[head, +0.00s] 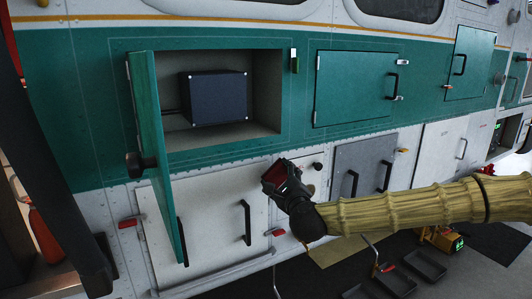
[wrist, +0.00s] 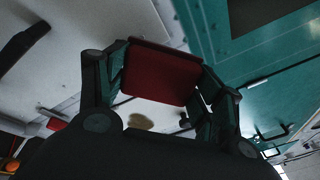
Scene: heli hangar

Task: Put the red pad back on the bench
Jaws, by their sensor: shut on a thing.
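The red pad (wrist: 162,75) is a flat, dark red piece held between the two fingers of my gripper (wrist: 160,88) in the wrist view. The gripper is shut on the pad and clear of the floor. I cannot make out a bench in either view.
An open green door (head: 158,150) stands out to the left of the compartment (head: 266,95), which holds a dark box (head: 215,97). Closed green and grey panels with handles line the side. Black trays (head: 428,264) lie on the floor at lower right. A dark post stands at far left.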

